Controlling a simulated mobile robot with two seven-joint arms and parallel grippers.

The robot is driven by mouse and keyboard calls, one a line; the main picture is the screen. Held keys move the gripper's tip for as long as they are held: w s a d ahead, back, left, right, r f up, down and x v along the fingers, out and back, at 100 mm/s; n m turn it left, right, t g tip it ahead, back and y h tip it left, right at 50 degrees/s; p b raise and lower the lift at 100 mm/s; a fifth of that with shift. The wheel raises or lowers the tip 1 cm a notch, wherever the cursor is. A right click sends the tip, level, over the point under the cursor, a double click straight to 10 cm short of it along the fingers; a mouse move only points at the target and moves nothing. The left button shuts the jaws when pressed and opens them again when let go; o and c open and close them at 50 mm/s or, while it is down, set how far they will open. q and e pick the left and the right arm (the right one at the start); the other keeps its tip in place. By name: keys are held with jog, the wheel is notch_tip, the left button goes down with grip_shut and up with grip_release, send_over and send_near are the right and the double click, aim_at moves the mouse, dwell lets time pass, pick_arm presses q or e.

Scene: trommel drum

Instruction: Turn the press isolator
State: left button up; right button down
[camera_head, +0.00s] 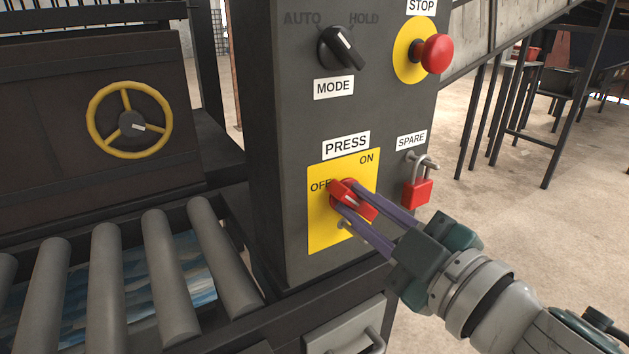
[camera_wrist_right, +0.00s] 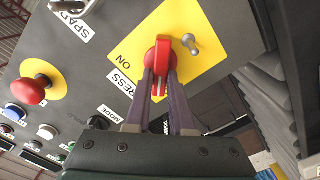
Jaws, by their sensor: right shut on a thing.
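The press isolator is a red rotary handle (camera_head: 365,210) on a yellow plate (camera_head: 327,232) marked OFF and ON, under the PRESS label on the dark control panel. The handle slants from upper left, close to OFF, to lower right. My right gripper (camera_head: 350,197) reaches in from the lower right, shut on the handle with one purple finger on each side. In the right wrist view the red handle (camera_wrist_right: 161,54) sits between the fingertips (camera_wrist_right: 161,78). The fingers hide part of the handle. My left gripper is out of view.
A red padlock (camera_head: 417,192) hangs on a hasp under SPARE, close right of my right gripper. A metal stud (camera_head: 344,223) sticks out below the handle. Above are the black MODE knob (camera_head: 341,48) and red STOP button (camera_head: 437,54). Rollers (camera_head: 168,272) lie at left.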

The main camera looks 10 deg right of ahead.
jog(key=n, duration=0.3)
jog(key=n+b, duration=0.1)
jog(key=shift+a+f+n, duration=0.15)
jog(key=shift+f+n, duration=0.1)
jog(key=shift+n, duration=0.05)
jog(key=n+b, duration=0.1)
jog(key=n, duration=0.3)
jog(key=shift+f, duration=0.15)
dwell(0.3)
jog(key=c, duration=0.8)
grip_release()
jog(key=shift+s, duration=0.1)
jog(key=v, duration=1)
